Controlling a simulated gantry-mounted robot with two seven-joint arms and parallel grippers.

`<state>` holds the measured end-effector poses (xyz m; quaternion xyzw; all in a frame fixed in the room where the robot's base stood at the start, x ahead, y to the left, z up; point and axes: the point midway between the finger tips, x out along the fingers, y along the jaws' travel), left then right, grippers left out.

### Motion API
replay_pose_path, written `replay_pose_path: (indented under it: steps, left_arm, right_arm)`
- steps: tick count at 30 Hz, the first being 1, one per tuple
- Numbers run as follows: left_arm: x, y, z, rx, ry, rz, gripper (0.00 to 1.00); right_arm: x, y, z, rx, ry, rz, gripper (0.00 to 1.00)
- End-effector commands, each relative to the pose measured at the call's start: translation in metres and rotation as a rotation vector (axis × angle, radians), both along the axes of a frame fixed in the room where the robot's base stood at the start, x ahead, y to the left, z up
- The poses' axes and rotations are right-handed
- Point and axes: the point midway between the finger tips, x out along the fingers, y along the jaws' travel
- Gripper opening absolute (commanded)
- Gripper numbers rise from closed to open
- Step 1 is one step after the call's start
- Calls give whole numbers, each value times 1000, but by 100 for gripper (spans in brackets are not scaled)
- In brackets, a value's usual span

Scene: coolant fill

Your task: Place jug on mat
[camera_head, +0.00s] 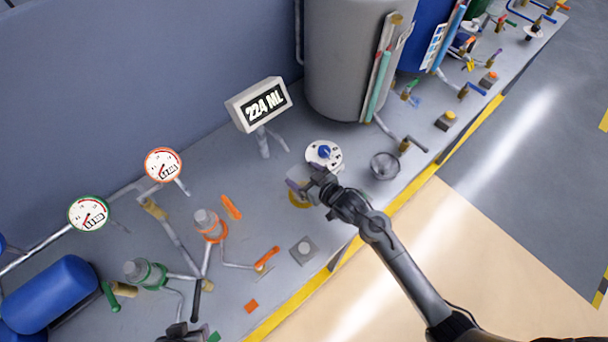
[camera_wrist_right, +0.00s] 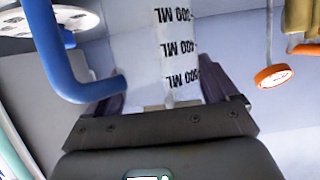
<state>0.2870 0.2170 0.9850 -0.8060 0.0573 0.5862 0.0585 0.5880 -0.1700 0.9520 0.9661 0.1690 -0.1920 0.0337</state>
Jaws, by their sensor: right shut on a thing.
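My right gripper (camera_head: 316,188) is over the bench, and its purple fingers are shut on the jug (camera_head: 299,174). The jug is pale and see-through, and the gripper partly hides it. In the right wrist view the jug (camera_wrist_right: 180,60) is between the two fingers, with black ML marks on its side.
A round metal bowl (camera_head: 385,166) is to the right. A display (camera_head: 260,103) reads 224 ML. A grey tank (camera_head: 345,60) stands behind. Orange-collared valve (camera_head: 210,225) and pipes are at left.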

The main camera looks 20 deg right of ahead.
Motion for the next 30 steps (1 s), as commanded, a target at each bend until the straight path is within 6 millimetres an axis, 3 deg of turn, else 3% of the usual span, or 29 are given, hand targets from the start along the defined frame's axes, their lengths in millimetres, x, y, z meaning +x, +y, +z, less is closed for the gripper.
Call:
replay_pose_path:
  steps: [3, 4, 6, 17, 30]
  left_arm:
    - [0, 1, -2, 3, 1, -2, 43]
    - [0, 1, -1, 4, 0, -2, 43]
    - [0, 1, -1, 7, 0, -4, 43]
    - [0, 3, 0, 13, 0, -8, 43]
    - [0, 1, 6, 4, 0, -3, 43]
  right_arm:
    - [0, 0, -3, 0, 0, 0, 40]
    - [0, 0, -3, 0, 0, 0, 90]
    - [0, 0, -3, 0, 0, 0, 100]
    - [-3, -1, 1, 0, 1, 0, 100]
    - [-65, -24, 29, -2, 0, 1, 100]
